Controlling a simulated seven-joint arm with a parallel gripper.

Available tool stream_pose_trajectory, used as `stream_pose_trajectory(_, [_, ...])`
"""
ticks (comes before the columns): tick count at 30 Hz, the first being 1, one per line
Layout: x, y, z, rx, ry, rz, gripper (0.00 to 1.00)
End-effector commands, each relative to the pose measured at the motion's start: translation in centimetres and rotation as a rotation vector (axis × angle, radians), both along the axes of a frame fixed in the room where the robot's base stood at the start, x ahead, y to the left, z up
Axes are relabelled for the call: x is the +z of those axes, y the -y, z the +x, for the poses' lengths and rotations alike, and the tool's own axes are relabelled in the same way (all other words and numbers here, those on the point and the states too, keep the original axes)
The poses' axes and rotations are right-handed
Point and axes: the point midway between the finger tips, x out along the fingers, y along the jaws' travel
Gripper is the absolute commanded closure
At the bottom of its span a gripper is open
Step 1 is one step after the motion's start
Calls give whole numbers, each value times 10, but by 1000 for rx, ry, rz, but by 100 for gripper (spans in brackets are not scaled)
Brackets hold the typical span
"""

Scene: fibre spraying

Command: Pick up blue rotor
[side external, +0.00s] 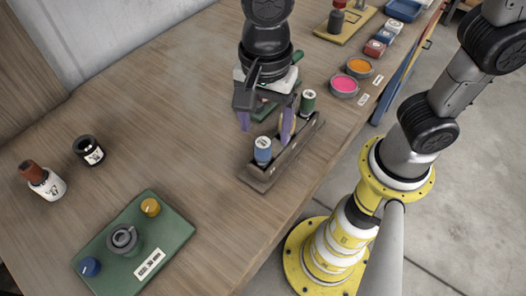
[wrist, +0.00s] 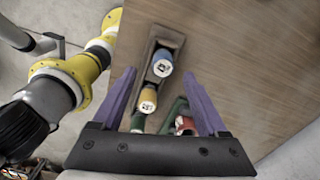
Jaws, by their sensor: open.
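The blue rotor (side external: 263,144) stands upright at the near end of a narrow wooden rack (side external: 262,178). It also shows in the wrist view (wrist: 162,62), between and just beyond my fingertips. A yellow rotor (wrist: 147,99) and a green rotor (side external: 308,101) stand behind it in the same rack. My gripper (side external: 266,128) is open and empty, pointing down. Its purple fingers are above the rack area, one on each side of the blue rotor in the wrist view (wrist: 160,72). In the side view one finger partly hides the yellow rotor.
A green board (side external: 178,242) with a grey fitting and blue and yellow knobs lies at front left. Pink (side external: 344,84) and orange (side external: 359,66) pots are beyond the rack. A red-topped piece (wrist: 184,124) sits beside the rack.

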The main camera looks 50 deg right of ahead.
Motion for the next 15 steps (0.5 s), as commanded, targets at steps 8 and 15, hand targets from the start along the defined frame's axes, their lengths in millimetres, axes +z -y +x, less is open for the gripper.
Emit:
stream_pose_trajectory(8, [-30, 0, 3, -1, -4, -3, 24])
stream_pose_trajectory(15, [-53, -1, 4, 0, -1, -1, 24])
